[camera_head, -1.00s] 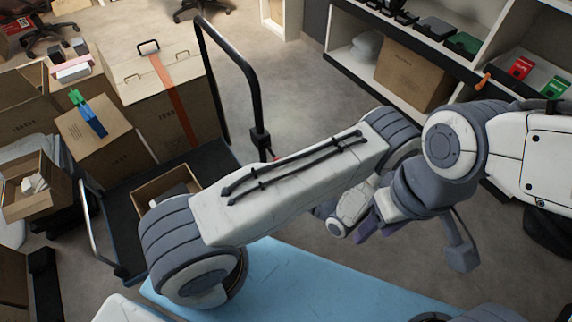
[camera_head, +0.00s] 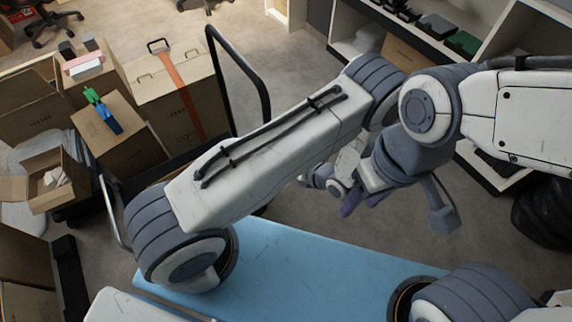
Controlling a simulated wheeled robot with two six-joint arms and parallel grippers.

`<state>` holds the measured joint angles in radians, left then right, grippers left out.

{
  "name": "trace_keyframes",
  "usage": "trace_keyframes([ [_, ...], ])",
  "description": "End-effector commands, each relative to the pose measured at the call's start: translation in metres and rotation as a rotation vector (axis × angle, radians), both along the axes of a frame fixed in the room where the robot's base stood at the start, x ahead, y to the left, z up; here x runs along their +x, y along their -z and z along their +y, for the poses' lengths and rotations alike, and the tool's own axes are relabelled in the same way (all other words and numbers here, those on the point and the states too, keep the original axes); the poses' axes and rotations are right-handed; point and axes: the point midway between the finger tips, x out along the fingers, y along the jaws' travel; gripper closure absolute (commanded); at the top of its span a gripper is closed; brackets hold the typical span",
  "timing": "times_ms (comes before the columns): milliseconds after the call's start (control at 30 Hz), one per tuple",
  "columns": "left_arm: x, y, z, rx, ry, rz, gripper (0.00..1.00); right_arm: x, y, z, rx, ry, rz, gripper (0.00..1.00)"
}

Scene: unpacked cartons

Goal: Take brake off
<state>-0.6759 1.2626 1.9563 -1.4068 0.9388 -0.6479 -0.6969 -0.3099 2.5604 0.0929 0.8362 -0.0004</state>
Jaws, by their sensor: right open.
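A dark platform cart carries cartons at the left; its black handle (camera_head: 262,78) rises behind my left arm. No brake part can be made out; the left arm covers the handle's foot. My right gripper (camera_head: 362,202) is in the middle of the view, below the wrist, with purplish fingers apart and nothing seen between them. It is right of the cart, apart from it in the picture. My left arm crosses from lower left to upper centre; its gripper end is mostly hidden behind the arms, so its jaws cannot be made out.
Large cartons (camera_head: 160,105) and a small carton (camera_head: 105,140) with blue and green clips stand at the left. An open box (camera_head: 45,185) is nearer. A shelf unit (camera_head: 470,60) stands at the upper right. Bare floor (camera_head: 290,65) lies between cart and shelves.

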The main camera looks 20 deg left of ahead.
Motion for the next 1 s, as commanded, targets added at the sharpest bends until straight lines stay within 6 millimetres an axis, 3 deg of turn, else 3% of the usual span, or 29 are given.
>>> trace_keyframes([
  [200,0.000,-0.013,0.000,0.001,0.000,-0.001,1.00,0.000,-0.011,0.000,0.001,0.000,-0.001,0.50],
  [733,0.000,-0.012,0.000,0.001,0.000,-0.001,1.00,0.000,-0.010,0.000,0.001,0.000,-0.001,0.50],
  [1000,0.000,0.009,0.000,0.002,-0.001,-0.001,1.00,0.000,0.008,0.000,0.001,0.000,-0.001,0.50],
])
